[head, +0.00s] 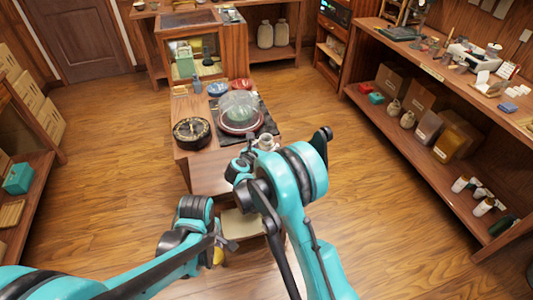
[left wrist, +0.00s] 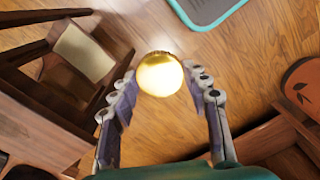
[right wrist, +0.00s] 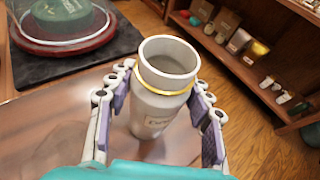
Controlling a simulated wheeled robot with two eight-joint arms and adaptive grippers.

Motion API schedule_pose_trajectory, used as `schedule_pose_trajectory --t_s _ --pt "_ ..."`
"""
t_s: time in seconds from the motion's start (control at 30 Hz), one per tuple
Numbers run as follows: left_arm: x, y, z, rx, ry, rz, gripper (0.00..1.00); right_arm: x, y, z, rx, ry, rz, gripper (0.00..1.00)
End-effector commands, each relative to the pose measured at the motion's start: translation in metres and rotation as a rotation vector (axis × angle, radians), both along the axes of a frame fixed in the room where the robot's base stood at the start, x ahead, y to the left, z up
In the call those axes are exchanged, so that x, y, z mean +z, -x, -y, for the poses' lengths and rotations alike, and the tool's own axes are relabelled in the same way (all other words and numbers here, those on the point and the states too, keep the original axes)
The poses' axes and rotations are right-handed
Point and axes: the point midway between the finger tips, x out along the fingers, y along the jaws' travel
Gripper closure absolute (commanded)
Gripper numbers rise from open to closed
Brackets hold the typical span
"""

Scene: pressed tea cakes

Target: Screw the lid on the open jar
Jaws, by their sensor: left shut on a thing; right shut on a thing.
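The open jar (right wrist: 158,112) is pale grey with a yellow ring below its mouth and a label on its side. My right gripper (right wrist: 163,92) is shut on it, with a finger on each side. The jar looks upright with its mouth bare, at the table's near right corner. In the head view only its top (head: 266,142) shows past my right arm. The round golden lid (left wrist: 160,75) is between the fingertips of my left gripper (left wrist: 160,82), which is shut on it. In the head view the lid (head: 218,256) is low, in front of the table and apart from the jar.
The table (head: 192,165) also bears a round black object (head: 192,133), a glass dome (head: 238,104) over a red-rimmed dish on a dark mat, and small dishes. A stool (head: 242,224) stands close by the lid. Shelves (head: 440,85) line the right; floor between is clear.

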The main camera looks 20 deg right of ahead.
Motion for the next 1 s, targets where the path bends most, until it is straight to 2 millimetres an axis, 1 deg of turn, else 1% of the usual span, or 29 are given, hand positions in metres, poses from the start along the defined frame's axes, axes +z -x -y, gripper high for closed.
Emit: schedule_pose_trajectory --t_s 0.37,0.47,0.57,0.67,0.77,1.0 --pt "0.002 0.000 0.000 0.000 0.000 0.000 0.62 0.004 0.000 0.000 0.000 0.001 0.000 0.89" --pt "0.006 0.000 0.000 0.000 0.000 0.000 0.62 0.011 0.000 0.000 0.000 0.001 0.000 0.89" --pt "0.012 0.000 0.000 0.000 0.000 0.000 0.62 0.024 0.000 0.000 0.000 0.001 0.000 0.89" --pt "0.022 0.000 0.000 0.000 0.000 0.000 0.62 0.043 0.000 0.000 0.000 0.001 0.000 0.89" --pt "0.028 0.000 0.000 0.000 0.000 0.000 0.62 0.056 0.015 0.011 -0.001 0.001 0.001 0.89" --pt "0.046 0.000 0.000 0.000 0.000 0.000 0.62 0.089 0.060 0.044 -0.001 0.000 0.001 0.89"
